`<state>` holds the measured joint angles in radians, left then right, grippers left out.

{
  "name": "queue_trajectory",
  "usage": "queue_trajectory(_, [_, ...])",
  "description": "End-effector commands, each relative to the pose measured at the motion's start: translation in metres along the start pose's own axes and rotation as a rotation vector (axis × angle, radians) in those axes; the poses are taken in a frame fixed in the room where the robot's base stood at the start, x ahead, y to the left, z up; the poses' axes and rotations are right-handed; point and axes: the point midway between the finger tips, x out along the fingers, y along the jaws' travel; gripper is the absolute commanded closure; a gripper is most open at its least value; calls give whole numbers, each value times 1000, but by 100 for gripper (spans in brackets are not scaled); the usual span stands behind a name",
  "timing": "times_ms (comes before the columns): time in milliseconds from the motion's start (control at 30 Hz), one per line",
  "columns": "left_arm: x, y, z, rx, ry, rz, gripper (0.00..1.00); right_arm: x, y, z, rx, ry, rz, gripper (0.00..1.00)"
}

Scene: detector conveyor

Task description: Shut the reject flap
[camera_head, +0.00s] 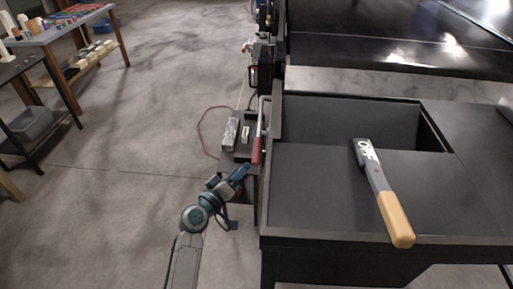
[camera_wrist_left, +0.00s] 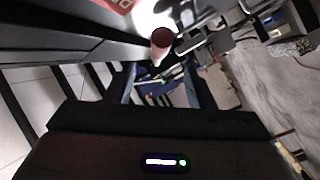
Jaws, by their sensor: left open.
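A dark box (camera_head: 285,237) stands at the end of the conveyor. A flat dark panel (camera_head: 315,195) covers its front part, and a dark opening (camera_head: 330,122) shows behind the panel; I cannot tell for sure which part is the reject flap. A red-handled lever (camera_head: 257,152) stands at the box's left side. My left gripper (camera_head: 241,172) is open and empty, just below and left of the red handle. In the left wrist view, the red handle's round end (camera_wrist_left: 162,37) shows ahead of and between the open fingers (camera_wrist_left: 160,76). My right gripper is out of view.
A lever marked OFF (camera_head: 379,190) with a wooden grip lies across the box top. The black conveyor (camera_head: 400,35) is behind. Small fittings (camera_head: 231,133) sit beside the box. A work table (camera_head: 60,33) stands far left; the floor between is open.

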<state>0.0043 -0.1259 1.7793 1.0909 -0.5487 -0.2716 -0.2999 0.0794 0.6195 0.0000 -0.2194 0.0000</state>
Motion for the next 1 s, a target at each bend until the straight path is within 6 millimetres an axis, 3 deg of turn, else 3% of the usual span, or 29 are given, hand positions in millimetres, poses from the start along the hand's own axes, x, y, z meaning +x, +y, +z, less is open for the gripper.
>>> queue_trajectory(500, [86,0,0,-1,-2,-2,51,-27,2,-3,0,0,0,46])
queue_trajectory(700, [101,-1,1,0,-2,-3,51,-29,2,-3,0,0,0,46])
queue_trajectory(1000, [103,-1,2,0,-2,-3,51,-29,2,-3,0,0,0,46])
